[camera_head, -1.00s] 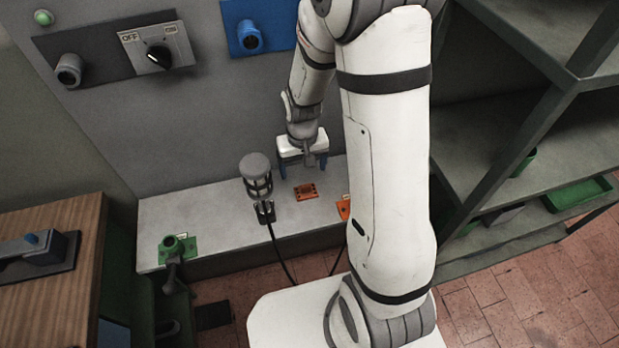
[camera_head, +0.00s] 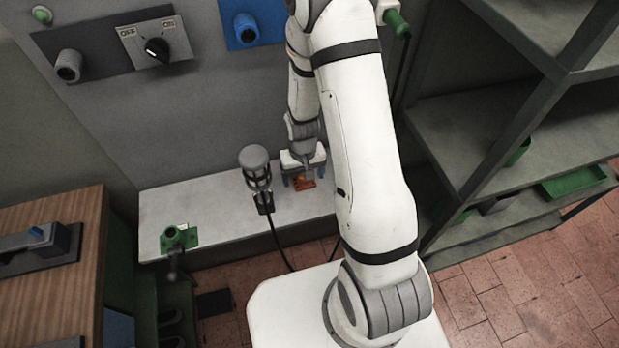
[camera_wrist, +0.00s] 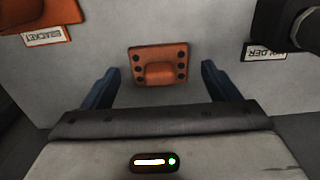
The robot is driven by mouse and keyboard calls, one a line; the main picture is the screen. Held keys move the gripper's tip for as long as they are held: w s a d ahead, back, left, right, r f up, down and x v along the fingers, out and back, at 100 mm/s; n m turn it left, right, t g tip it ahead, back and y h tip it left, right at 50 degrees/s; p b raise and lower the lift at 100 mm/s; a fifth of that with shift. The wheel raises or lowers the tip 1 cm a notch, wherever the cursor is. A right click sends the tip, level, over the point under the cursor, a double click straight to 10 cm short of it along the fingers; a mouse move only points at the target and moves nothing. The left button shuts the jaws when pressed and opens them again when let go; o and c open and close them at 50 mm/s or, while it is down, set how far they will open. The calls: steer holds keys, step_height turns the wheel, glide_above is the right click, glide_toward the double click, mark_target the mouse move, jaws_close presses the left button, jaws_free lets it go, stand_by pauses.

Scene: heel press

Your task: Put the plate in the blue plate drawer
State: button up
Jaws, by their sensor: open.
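The plate appears to be the small orange piece (camera_head: 304,184) with dark holes along two sides and a raised block in its middle. It lies on the grey bench (camera_head: 215,200) and also shows at the top centre of the wrist view (camera_wrist: 160,65). My gripper (camera_head: 303,178) is open above the bench, close to the plate. In the wrist view, its blue fingers (camera_wrist: 160,85) stand apart on either side of the plate, without visible contact. A blue surface (camera_head: 113,333) shows under the wooden worktop at lower left; I cannot tell whether it is the plate drawer.
A dark caged lamp-like object (camera_head: 257,170) stands just left of my gripper. A green fixture (camera_head: 178,238) is at the bench's left end. Shelving (camera_head: 520,120) stands at right. The wrist view shows an orange part labelled BRACKET (camera_wrist: 38,20) and a partly hidden label (camera_wrist: 264,52).

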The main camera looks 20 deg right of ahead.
steer(key=c, duration=1.3)
steer(key=shift+r, duration=0.2)
